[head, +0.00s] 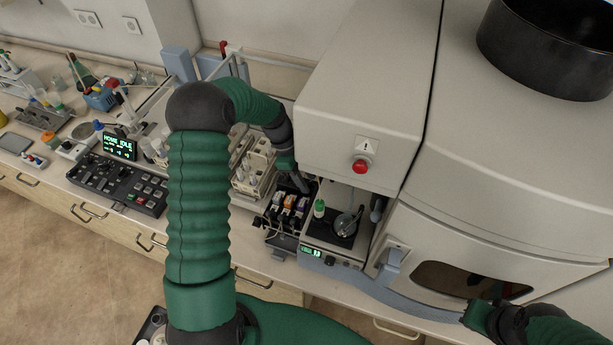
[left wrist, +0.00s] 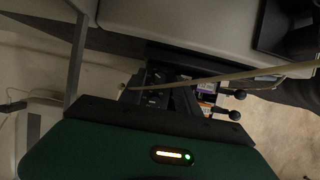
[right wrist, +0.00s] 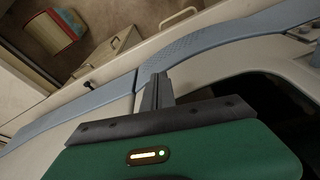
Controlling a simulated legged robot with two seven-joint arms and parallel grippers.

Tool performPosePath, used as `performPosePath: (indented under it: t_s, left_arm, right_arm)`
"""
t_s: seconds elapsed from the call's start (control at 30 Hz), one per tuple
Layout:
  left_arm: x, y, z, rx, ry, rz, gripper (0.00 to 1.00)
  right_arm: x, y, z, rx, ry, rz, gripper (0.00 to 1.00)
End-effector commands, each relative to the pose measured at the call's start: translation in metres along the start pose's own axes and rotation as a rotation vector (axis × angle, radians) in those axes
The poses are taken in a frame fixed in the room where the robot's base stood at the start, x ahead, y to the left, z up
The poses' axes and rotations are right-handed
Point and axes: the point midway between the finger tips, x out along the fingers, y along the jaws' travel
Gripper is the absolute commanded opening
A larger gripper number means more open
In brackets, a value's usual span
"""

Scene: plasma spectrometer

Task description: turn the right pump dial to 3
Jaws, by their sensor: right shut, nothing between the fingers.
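The pump (head: 288,207), a dark block with orange, white and purple cassettes, sits left of the white sample bay; part of it shows behind the fingers in the left wrist view (left wrist: 208,98). I cannot make out a numbered dial on it. A small green display (head: 312,251) with small dark knobs (head: 331,261) is on the panel to its right. My left gripper (head: 300,184) reaches down at the back of the pump; its dark fingers show in the left wrist view (left wrist: 165,97), their gap unclear. My right gripper (right wrist: 157,92) is shut and empty by the blue-grey trim of the instrument.
The big instrument housing (head: 365,95) with a red button (head: 360,166) stands above and right of the pump. A vial rack (head: 255,165) stands left of it. A tube (left wrist: 225,76) crosses in front of my left fingers. A keypad console (head: 117,183) lies farther left.

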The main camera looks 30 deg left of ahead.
Motion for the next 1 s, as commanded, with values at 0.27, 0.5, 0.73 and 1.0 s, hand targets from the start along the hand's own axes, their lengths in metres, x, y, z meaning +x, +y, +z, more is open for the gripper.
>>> performPosePath:
  t_s: [0.27, 0.5, 0.73, 1.0]
  left_arm:
    - [0.0005, 0.0012, 0.0011, 0.0, 0.001, -0.001, 0.16]
    - [-0.0002, 0.0011, 0.0004, 0.0, 0.0, 0.001, 0.0]
    - [-0.0029, 0.0002, 0.0014, -0.094, 0.0, 0.04, 0.0]
    - [-0.0017, 0.0012, 0.0002, -0.224, -0.002, 0.097, 0.0]
  right_arm:
    - [0.0003, 0.0001, 0.0001, 0.0, 0.0, 0.0, 0.0]
    - [0.0003, 0.0001, 0.0001, 0.0, 0.0, 0.0, 0.0]
    - [-0.0049, 0.0001, -0.0011, 0.0, 0.0, 0.0, 0.0]
    - [-0.0068, 0.0001, -0.0016, 0.0, 0.0, 0.0, 0.0]
